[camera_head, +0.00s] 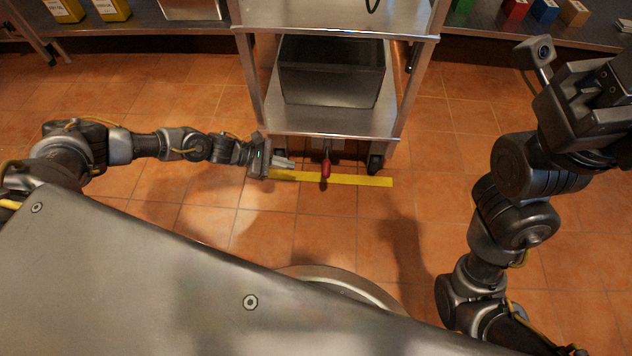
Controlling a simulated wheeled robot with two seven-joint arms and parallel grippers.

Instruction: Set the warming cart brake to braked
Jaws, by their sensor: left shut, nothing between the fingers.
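The warming cart (333,121) stands ahead of me, a steel frame with shelves and dark wheels. Its brake appears to be the small lever with a red grip (325,170) at the middle of the cart's lower front edge, pointing down toward me. My left gripper (289,164) is shut and empty, low and just left of the red grip, with a small gap between them. My right arm is raised at the right, away from the cart; its fingertips are not clearly visible.
A yellow strip (360,180) lies on the tiled floor in front of the cart. A dark box (332,85) sits on the cart's lower shelf. Yellow containers (64,10) stand on a counter at the back left, coloured boxes (545,10) at the back right. The floor right of the cart is clear.

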